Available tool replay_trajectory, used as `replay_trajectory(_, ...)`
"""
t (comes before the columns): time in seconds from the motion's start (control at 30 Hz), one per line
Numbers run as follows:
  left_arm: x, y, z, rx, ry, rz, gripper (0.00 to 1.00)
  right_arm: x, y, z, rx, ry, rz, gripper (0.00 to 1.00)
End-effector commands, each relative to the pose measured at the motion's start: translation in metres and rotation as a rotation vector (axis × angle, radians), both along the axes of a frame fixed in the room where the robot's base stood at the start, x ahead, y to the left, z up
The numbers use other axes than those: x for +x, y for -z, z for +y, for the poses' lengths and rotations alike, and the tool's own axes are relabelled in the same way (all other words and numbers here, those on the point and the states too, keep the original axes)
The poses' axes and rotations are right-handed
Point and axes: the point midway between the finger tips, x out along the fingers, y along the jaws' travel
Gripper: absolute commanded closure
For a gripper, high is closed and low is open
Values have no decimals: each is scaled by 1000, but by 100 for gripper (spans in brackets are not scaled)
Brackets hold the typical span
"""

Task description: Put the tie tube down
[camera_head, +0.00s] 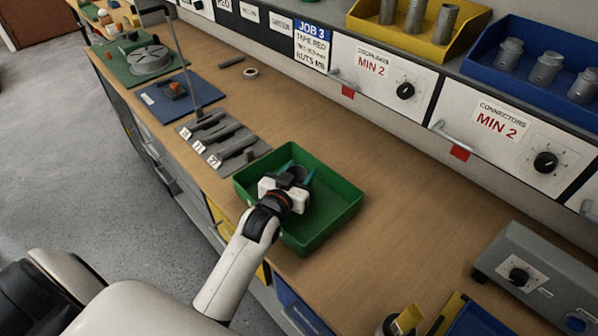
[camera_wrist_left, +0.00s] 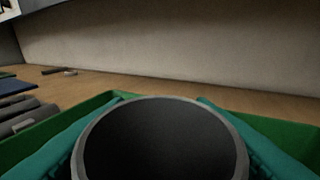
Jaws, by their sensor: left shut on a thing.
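My left gripper (camera_head: 293,176) is over the green tray (camera_head: 338,216), with its teal fingertips down inside the tray's outline. It is shut on the tie tube (camera_wrist_left: 160,142), a grey tube whose dark round end with a lighter rim fills the bottom middle of the left wrist view. A teal finger lies on each side of it. In the head view the tube is mostly hidden by the wrist and fingers. I cannot tell whether its lower end touches the tray floor. My right gripper is not in view.
A grey mat with dark tools (camera_head: 228,142) lies just left of the tray. A blue mat (camera_head: 160,100) and a green mat with a round grey part (camera_head: 148,60) are farther left. The wooden bench (camera_head: 420,215) is bare right of the tray. A grey box with a knob (camera_head: 530,270) stands at right.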

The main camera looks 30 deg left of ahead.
Motion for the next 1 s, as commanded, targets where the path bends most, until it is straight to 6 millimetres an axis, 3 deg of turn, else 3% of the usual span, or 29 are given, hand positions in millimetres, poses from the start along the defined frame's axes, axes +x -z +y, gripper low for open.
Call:
replay_trajectory(0.17, 0, 2, 0, 0, 0, 0, 74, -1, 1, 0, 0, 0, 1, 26)
replay_trajectory(0.2, 0, 3, 0, 0, 0, 1, 50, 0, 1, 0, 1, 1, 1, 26)
replay_trajectory(0.33, 0, 2, 0, 0, 0, 0, 30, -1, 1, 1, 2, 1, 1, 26)
replay_trajectory(0.67, 0, -2, 0, 0, 0, -1, 30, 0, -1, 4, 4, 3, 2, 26)
replay_trajectory(0.87, -28, -3, -2, 0, 0, 2, 30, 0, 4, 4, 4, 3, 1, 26)
replay_trajectory(1.0, -59, -7, -3, 0, 0, 3, 30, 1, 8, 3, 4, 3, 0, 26)
